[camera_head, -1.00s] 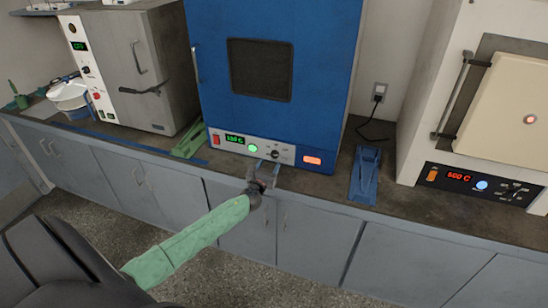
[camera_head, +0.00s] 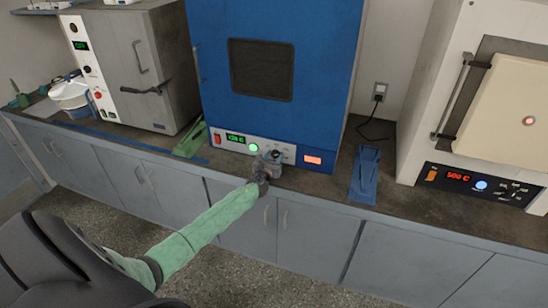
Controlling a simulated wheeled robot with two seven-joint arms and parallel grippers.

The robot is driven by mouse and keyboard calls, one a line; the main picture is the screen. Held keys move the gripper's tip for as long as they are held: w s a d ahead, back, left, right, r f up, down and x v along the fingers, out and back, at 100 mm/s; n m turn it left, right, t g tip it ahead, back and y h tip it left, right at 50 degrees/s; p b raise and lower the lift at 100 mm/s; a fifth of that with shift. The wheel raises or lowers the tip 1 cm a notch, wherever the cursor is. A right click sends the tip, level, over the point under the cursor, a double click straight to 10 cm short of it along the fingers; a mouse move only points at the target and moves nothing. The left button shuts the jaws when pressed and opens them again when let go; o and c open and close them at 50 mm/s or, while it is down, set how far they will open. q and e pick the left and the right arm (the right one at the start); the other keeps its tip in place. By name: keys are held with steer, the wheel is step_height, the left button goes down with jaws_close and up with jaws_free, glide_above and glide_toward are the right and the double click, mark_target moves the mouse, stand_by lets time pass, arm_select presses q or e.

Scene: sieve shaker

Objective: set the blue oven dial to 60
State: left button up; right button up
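The blue oven (camera_head: 305,100) stands on the counter, with a pale control strip (camera_head: 231,151) along its lower front. My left gripper (camera_head: 271,157) is at the strip, over the place of the dial just right of the green light. The dial is mostly hidden behind the gripper. I cannot tell whether the fingers touch it or are closed on it. My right gripper is not in view.
A white furnace (camera_head: 420,130) with a red display stands at the right. A blue stand (camera_head: 366,175) and a green stand (camera_head: 192,140) flank the blue oven. A grey-and-white oven (camera_head: 150,60) is at the left. Cupboards run below the counter (camera_head: 330,185).

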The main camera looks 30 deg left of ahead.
arm_select(q)
steer(key=c, duration=0.6)
steer(key=shift+o, duration=0.2)
